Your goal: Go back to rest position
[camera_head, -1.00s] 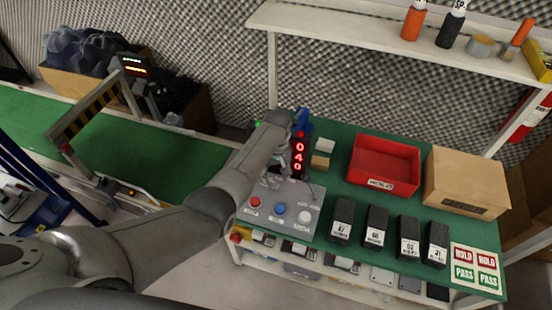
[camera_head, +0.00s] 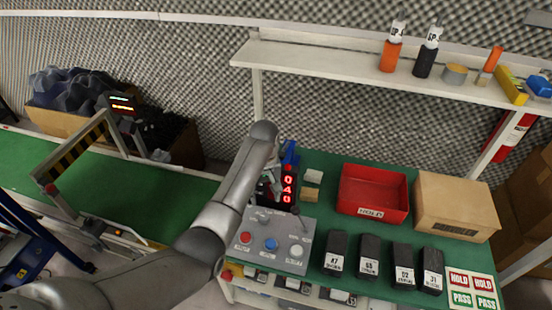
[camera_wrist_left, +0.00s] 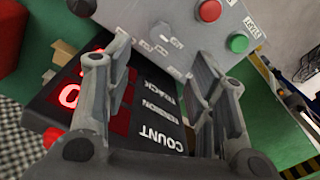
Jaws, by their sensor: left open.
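My left arm reaches in from the lower left over the green workbench (camera_head: 322,219). My left gripper (camera_head: 272,185) is partly hidden by its own wrist, beside the black counter display (camera_head: 288,185) with red digits "040". In the left wrist view my left gripper (camera_wrist_left: 163,58) has its two fingers apart with nothing held between them. Beyond the fingers is the counter's dark face (camera_wrist_left: 150,112), with lettering, and the grey control box (camera_wrist_left: 185,22). I cannot tell whether the fingers touch anything. My right gripper does not show.
The grey control box (camera_head: 272,231) with buttons stands at the bench front. A red HOLD bin (camera_head: 372,212), a cardboard box (camera_head: 452,228) and several black labelled blocks (camera_head: 368,262) are to the right. A shelf (camera_head: 330,62) with bottles runs above. A green conveyor (camera_head: 120,185) lies left.

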